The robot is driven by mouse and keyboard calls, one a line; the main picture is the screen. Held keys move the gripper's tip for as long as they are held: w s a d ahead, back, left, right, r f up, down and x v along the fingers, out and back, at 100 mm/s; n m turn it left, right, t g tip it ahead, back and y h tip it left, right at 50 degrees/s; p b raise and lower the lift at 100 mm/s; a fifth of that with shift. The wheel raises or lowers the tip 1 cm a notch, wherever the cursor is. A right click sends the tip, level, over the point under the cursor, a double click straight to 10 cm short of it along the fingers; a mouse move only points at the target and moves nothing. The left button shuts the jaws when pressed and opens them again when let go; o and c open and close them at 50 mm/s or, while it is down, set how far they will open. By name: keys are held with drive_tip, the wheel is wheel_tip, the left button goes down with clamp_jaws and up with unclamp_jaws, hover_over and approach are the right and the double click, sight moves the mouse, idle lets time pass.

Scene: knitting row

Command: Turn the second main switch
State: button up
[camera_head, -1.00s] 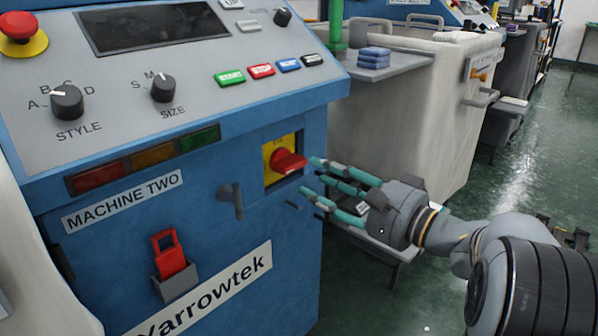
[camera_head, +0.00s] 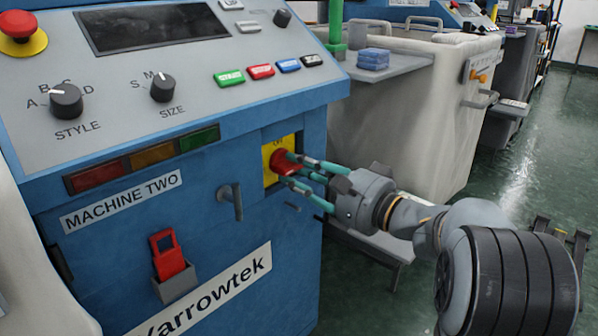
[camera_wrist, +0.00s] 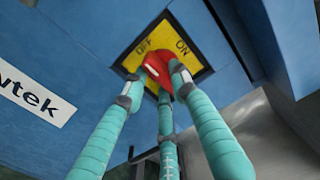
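The main switch of Machine Two is a red knob (camera_head: 284,165) on a yellow plate (camera_head: 267,167), set in the blue front panel. In the wrist view the knob (camera_wrist: 156,66) sits below the words OFF and ON on the plate (camera_wrist: 189,62). My gripper (camera_head: 285,168) is at the knob, its teal fingers reaching around it from the right. In the wrist view the gripper (camera_wrist: 155,78) has its three fingers spread about the knob and looks open. Firm contact cannot be made out. The fingers partly hide the knob, and its exact turn is unclear.
A grey handle (camera_head: 231,200) sticks out left of the switch. A red tag (camera_head: 168,255) sits in a holder below. The sloped panel above carries dials, buttons and a red stop button (camera_head: 20,27). A grey shelf (camera_head: 385,66) stands at the right.

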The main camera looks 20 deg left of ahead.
clamp_jaws()
drive_tip(key=shift+m, duration=0.3)
drive_tip(key=m, duration=0.3)
drive_tip(key=shift+s+m+p, duration=0.1)
drive_tip(key=shift+m+p, duration=0.2)
drive_tip(key=shift+p, duration=0.1)
drive_tip(key=m+p, duration=0.1)
drive_tip(key=m, duration=0.2)
drive_tip(key=shift+r+m, duration=0.15)
drive_tip(key=shift+m, duration=0.15)
drive_tip(key=m+p, duration=0.2)
drive_tip(key=m, duration=0.1)
drive_tip(key=m+p, duration=0.2)
drive_tip(key=m, duration=0.1)
drive_tip(key=shift+s+a+r, duration=0.1)
drive_tip(key=shift+s+r, duration=0.05)
drive_tip(key=shift+r, duration=0.05)
drive_tip(key=shift+m+p, duration=1.65)
drive_tip(key=shift+m, duration=0.35)
drive_tip(key=shift+f, duration=0.1)
